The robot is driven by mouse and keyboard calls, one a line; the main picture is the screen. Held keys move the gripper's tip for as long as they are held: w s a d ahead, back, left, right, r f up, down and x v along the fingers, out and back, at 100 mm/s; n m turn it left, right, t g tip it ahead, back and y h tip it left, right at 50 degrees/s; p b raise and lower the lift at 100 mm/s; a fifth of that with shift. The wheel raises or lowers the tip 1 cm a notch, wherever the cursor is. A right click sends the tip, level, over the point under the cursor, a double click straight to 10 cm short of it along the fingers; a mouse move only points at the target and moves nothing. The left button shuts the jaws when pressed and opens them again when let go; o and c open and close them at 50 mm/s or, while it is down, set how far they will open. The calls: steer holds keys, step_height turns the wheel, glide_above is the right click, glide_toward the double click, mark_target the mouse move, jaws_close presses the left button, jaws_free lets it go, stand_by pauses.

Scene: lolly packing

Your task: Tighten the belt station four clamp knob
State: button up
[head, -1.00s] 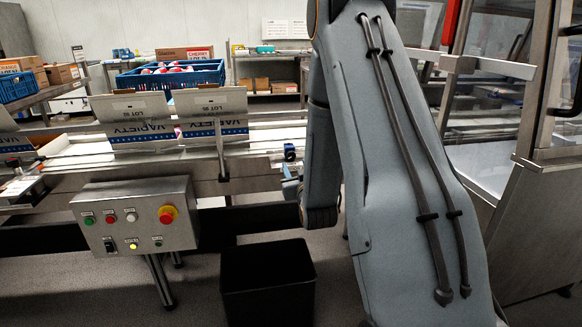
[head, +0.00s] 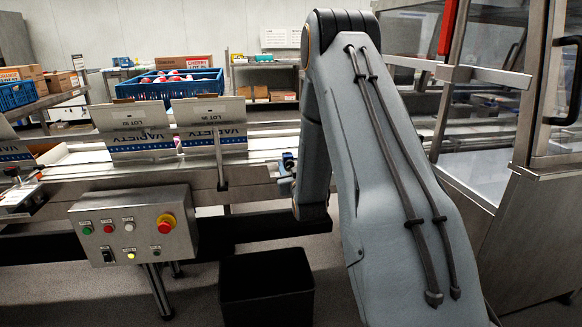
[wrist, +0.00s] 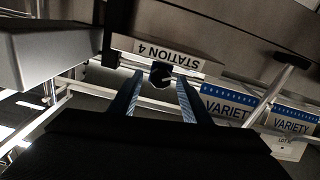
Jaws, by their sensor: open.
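The clamp knob (wrist: 160,74) is a small dark round knob near the top middle of the wrist view. It sits just below a white label (wrist: 165,53) reading STATION 4, which appears upside down. My gripper (wrist: 159,82) is open, with one finger on each side of the knob in the picture. I cannot tell whether the fingers reach around it or stop short, and no contact is clear. In the head view my arm hides most of the gripper. A small blue and dark part (head: 288,161) shows at the belt's edge beside my arm; I cannot tell what it is.
VARIETY cartons (head: 212,135) stand along the belt; they also show in the wrist view (wrist: 228,104). A control box (head: 133,226) with buttons stands in front. A black bin (head: 266,290) is on the floor. A blue crate (head: 170,85) stands behind. A glazed steel enclosure (head: 500,195) is at right.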

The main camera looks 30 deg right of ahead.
steer(key=c, duration=1)
steer(key=shift+c, duration=0.2)
steer(key=shift+m, duration=0.3)
steer(key=m, duration=0.5)
steer(key=shift+d+b, duration=0.1)
steer(key=shift+b, duration=0.2)
steer(key=m, duration=0.6)
steer(key=shift+d, duration=0.1)
steer(key=shift+m, duration=0.3)
steer(key=shift+f, duration=0.1)
steer(key=o, duration=1)
steer(key=shift+s, duration=0.1)
steer(key=shift+o, duration=0.2)
